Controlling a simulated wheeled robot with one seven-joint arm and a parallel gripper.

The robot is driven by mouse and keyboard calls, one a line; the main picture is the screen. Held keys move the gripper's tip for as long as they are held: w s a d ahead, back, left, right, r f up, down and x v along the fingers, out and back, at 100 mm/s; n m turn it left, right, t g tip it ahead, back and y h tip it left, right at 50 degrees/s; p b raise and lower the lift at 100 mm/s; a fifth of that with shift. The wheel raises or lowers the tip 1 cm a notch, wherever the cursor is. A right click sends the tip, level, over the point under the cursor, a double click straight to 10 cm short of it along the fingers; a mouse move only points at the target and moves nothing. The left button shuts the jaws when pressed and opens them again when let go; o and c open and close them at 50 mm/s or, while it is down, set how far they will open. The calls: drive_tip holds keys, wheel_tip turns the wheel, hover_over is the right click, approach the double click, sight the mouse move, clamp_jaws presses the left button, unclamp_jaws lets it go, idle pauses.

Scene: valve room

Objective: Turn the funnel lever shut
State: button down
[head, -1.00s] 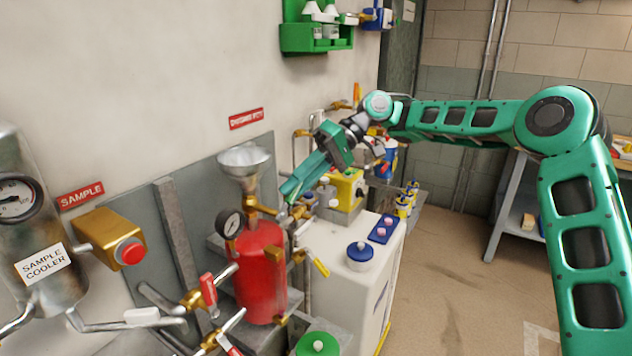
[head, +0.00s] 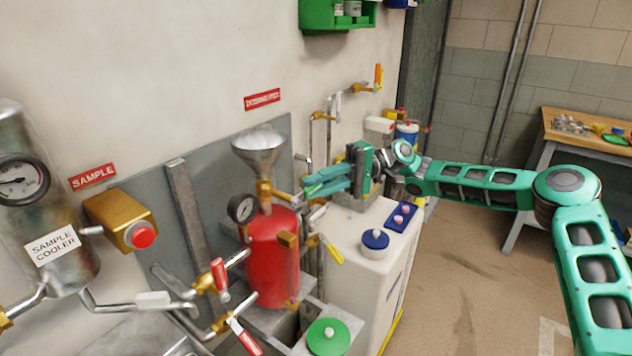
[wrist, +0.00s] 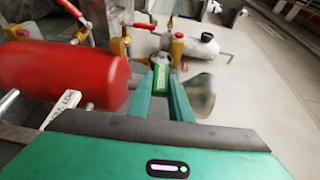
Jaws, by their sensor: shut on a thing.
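The metal funnel (head: 258,148) stands on a brass valve (head: 265,190) above the red tank (head: 270,255). My gripper (head: 304,187) is just right of that valve, its green fingers pointing left and nearly level. In the wrist view the fingers (wrist: 160,85) are shut on a small green and light grey piece (wrist: 160,76), which I take for the funnel lever. In that view the red tank (wrist: 60,78) is left of the fingers and the funnel (wrist: 200,97) right of them. The fingers hide most of the lever in the head view.
A yellow-handled lever (head: 334,254) and a red-handled lever (head: 219,274) stick out near the tank. A pressure gauge (head: 242,208) is left of the valve. The white cabinet (head: 350,285) carries a blue-lidded jar (head: 375,243). Open floor (head: 470,270) lies to the right.

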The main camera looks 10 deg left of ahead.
drive_tip(key=shift+w+d+f+y, duration=0.2)
drive_tip(key=shift+w+f+y, duration=0.05)
drive_tip(key=shift+f+y, duration=0.1)
drive_tip(key=c, duration=1.6)
unclamp_jaws()
drive_tip(key=shift+w, duration=0.1)
drive_tip(key=shift+r, duration=0.1)
drive_tip(key=v, duration=1)
drive_tip(key=shift+w+d, duration=0.2)
drive_tip(key=shift+w, duration=0.2)
